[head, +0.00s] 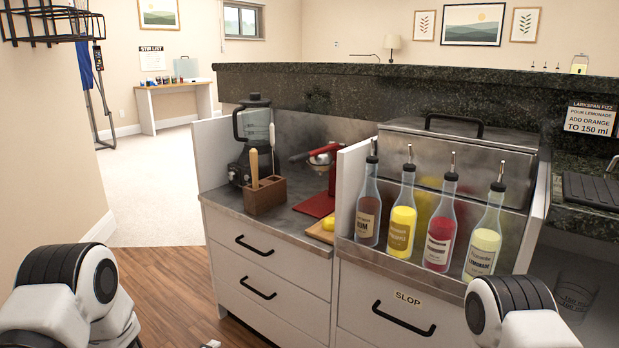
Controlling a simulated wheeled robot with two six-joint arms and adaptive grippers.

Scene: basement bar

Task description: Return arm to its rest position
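My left arm (75,300) comes in at the lower left, bent and over the wood floor. A small pale piece (212,344) shows at the bottom edge to its right; it may be part of my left gripper, but too little shows to tell its state. My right arm (520,310) comes in at the lower right, in front of the bottle well. My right gripper is out of view below the frame. Neither visible arm part clearly touches the counter, and I see nothing held.
Several bottles, including a rum bottle (367,208) and a lemonade bottle (484,235), stand in the metal well. A blender (254,140), a wooden utensil holder (265,196) and a red press (318,203) stand on the left counter. Drawer handles (403,318) stick out in front. Floor (175,285) at left is clear.

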